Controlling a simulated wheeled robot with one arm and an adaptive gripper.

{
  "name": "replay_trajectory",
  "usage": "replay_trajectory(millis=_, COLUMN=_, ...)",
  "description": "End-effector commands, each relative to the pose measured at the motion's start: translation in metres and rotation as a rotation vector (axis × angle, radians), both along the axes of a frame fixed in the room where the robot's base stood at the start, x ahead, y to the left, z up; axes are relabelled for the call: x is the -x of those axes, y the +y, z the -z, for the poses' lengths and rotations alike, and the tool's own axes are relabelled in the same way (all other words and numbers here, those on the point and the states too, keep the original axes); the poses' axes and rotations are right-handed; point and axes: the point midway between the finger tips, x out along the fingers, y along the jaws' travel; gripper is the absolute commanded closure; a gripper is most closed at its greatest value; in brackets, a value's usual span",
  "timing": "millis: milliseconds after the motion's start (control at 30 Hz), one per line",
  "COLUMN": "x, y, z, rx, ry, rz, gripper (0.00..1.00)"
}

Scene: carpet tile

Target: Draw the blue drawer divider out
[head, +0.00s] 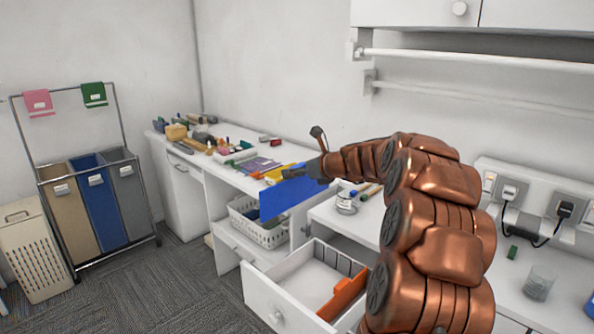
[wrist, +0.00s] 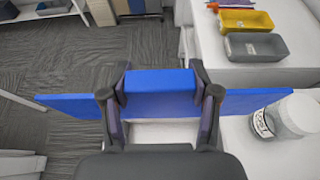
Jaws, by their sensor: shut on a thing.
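The blue drawer divider (head: 284,199) is a flat blue panel, held up in the air above the open white drawer (head: 262,294) and clear of it in the head view. My gripper (head: 318,171) is shut on it. In the wrist view the fingers of my gripper (wrist: 160,92) close on both sides of a thick blue block at the middle of the divider (wrist: 70,104), and the panel reaches out to left and right. An orange divider (head: 343,294) is inside the drawer at its right side. The fingertips are hard to see in the head view.
A clear jar (wrist: 285,118) stands on the counter close to the divider's right end in the wrist view. A white basket (head: 262,225) sits left of the drawer. Carpet floor (head: 190,280) is free at left.

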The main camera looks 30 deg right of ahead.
Motion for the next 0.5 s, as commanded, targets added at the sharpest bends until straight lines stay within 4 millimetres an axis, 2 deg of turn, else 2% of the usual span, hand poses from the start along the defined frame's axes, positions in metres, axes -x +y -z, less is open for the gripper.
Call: replay_trajectory(millis=500, x=0.000, y=0.000, z=-0.021, rx=0.000, ry=-0.001, rz=0.000, gripper=1.00)
